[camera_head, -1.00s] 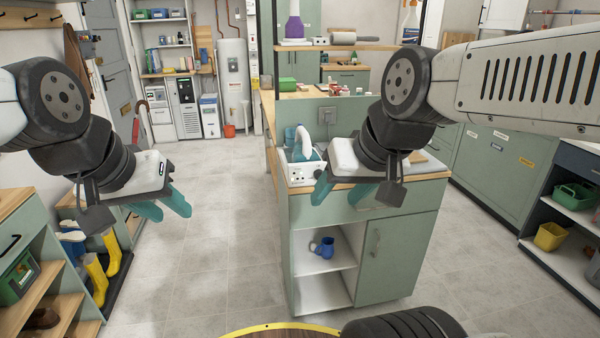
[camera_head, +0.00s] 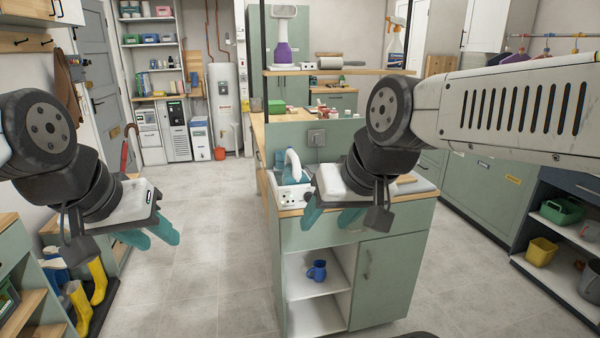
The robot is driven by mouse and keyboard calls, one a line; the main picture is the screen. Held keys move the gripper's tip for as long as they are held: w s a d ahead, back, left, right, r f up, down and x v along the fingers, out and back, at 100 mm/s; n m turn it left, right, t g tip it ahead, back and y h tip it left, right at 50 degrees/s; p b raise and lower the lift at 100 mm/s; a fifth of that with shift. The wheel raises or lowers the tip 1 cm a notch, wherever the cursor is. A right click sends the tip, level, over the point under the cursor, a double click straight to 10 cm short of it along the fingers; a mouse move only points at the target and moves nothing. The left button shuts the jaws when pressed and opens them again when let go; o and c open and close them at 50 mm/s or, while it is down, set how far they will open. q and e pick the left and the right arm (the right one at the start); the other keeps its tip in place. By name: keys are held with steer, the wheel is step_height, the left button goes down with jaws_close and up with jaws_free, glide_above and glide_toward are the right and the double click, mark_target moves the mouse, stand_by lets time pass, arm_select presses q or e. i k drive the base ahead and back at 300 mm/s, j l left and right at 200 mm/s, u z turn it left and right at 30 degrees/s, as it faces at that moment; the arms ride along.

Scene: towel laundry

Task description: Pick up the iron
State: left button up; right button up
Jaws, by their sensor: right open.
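The iron (camera_head: 293,163), with a white arched handle and teal body, stands on a white station with knobs (camera_head: 291,194) at the left end of the island worktop. My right gripper (camera_head: 328,221) is open, with its teal fingers apart and pointing down. In the picture it is just right of and below the iron, overlapping the worktop's front edge; it holds nothing visible. My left gripper (camera_head: 154,240) hangs empty over the floor at the left, well away from the iron. Its two teal fingers look close together, and their gap is unclear.
The green island (camera_head: 390,280) has open shelves holding a blue jug (camera_head: 317,270). A grey pad (camera_head: 420,184) lies on its top at the right. Yellow boots (camera_head: 97,282) and shelving stand at the left. The floor (camera_head: 220,240) left of the island is clear.

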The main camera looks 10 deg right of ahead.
mark_target(292, 174)
steer(key=z, duration=1.1)
steer(key=k+j+u, duration=0.1)
steer(key=u, duration=0.55)
steer(key=i+l, duration=0.25)
steer(key=i, duration=0.2)
steer(key=i+l, duration=0.25)
steer(key=i, duration=0.25)
steer(key=i+l, duration=0.2)
steer(key=i, duration=0.25)
